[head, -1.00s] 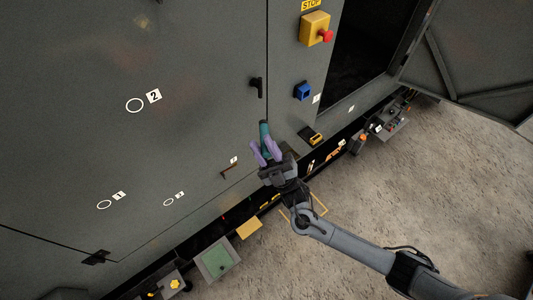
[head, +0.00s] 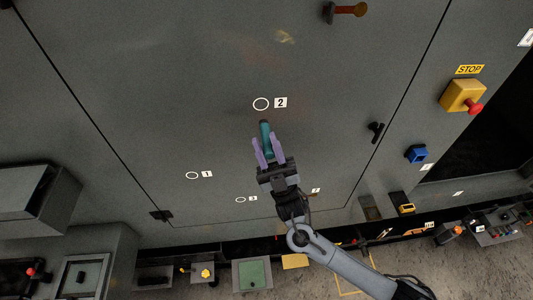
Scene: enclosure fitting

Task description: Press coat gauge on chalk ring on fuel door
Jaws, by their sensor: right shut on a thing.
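My right gripper (head: 267,152) has purple fingers shut on a teal coat gauge (head: 265,130) with a dark tip. The gauge points up in the picture, towards the large grey door (head: 190,70). Three white chalk rings show on the door: ring 2 (head: 261,104) just above the gauge tip, ring 1 (head: 191,175) at lower left, and ring 3 (head: 240,200) below, left of the gripper. I cannot tell how far the gauge tip stands off the door. My left gripper is out of view.
A black door handle (head: 375,132) is at right, and a red-tipped lever (head: 348,10) at the top. A yellow stop box (head: 463,97) and blue box (head: 417,154) sit further right. A green-topped tray (head: 252,273) and other items line the bottom.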

